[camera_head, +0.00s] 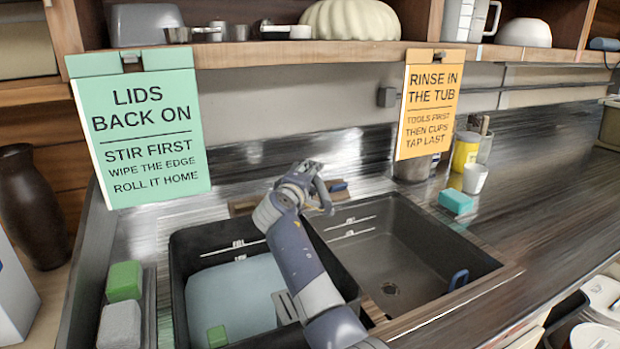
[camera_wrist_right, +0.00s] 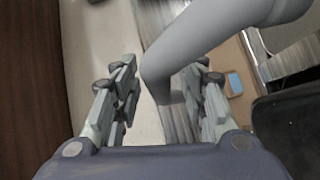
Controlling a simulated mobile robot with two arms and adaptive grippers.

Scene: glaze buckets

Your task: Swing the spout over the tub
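The grey spout (camera_wrist_right: 205,45) curves through the right wrist view, its lower bend between the fingers of my right gripper (camera_wrist_right: 160,82). The fingers stand apart, with a clear gap between the left-hand finger and the spout. Whether the other finger touches it I cannot tell. In the head view my right gripper (camera_head: 316,187) is at the back of the sink, over the divider, and mostly hides the spout. The dark tub (camera_head: 212,238), holding pale blue liquid, sits on the left, partly behind my right arm. A blue tap lever (camera_head: 338,186) shows beside the gripper. My left gripper is out of view.
The empty right basin (camera_head: 405,255) has a drain and a blue clip (camera_head: 458,279). Green and grey blocks (camera_head: 124,281) lie left of the tub. A teal sponge (camera_head: 456,201), white cup (camera_head: 474,178) and yellow container (camera_head: 465,150) stand on the right counter. Two signs hang from the shelf.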

